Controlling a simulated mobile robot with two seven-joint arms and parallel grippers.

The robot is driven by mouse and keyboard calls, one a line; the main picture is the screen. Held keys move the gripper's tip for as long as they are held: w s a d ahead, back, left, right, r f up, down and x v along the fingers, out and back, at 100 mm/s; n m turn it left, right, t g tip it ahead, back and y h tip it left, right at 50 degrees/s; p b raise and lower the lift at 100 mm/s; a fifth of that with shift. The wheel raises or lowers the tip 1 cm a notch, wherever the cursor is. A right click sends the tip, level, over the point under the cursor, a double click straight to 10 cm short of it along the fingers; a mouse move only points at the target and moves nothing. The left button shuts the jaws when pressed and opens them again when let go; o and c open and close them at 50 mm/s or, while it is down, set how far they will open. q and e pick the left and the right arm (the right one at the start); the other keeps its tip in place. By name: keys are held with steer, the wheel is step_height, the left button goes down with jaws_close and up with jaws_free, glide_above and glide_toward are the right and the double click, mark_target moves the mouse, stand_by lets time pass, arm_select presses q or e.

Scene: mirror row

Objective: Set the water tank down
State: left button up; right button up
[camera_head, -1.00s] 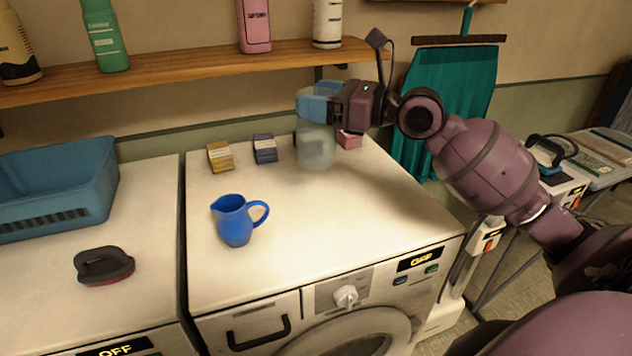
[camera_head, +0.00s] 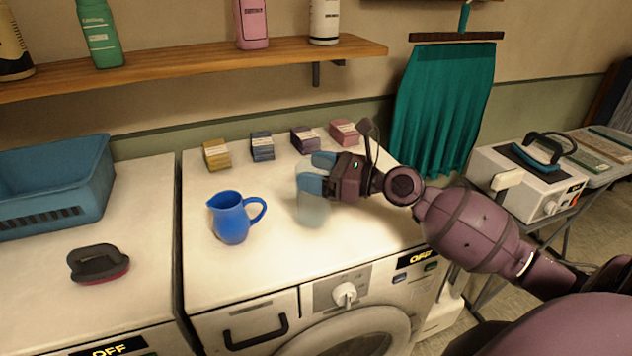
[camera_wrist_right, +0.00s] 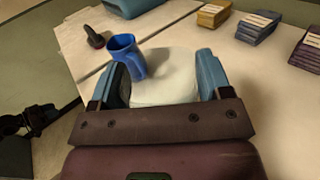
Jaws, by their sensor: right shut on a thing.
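The water tank (camera_head: 312,209) is a translucent pale vessel over the top of the right washing machine. My right gripper (camera_head: 318,173) is shut on its upper part, with a blue finger on each side. In the right wrist view the tank (camera_wrist_right: 163,80) sits between the two fingers (camera_wrist_right: 160,85). The tank looks upright and low over the machine top (camera_head: 270,255); I cannot tell whether its base touches.
A blue jug (camera_head: 231,218) stands just left of the tank. Several small boxes (camera_head: 262,146) line the back. A blue basket (camera_head: 60,185) and a dark brush (camera_head: 98,263) are on the left machine. A steam iron (camera_head: 540,150) stands at right.

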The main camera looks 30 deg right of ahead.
arm_select(q)
steer(key=shift+w, duration=0.25)
arm_select(e)
steer(key=shift+f, duration=0.9)
arm_select(q)
steer(key=shift+f, duration=0.1)
arm_select(e)
steer(key=shift+f, duration=0.2)
steer(key=o, duration=1.2)
steer(key=shift+r, duration=0.25)
arm_select(q)
steer(key=shift+w+d+f+b, duration=0.1)
steer(key=shift+w+f+b, duration=0.3)
steer(key=shift+f+b, duration=0.8)
arm_select(e)
steer(key=v, duration=1.2)
steer(key=shift+b, duration=0.3)
arm_select(q)
steer(key=shift+s+r, duration=0.2)
steer(key=shift+s, duration=0.1)
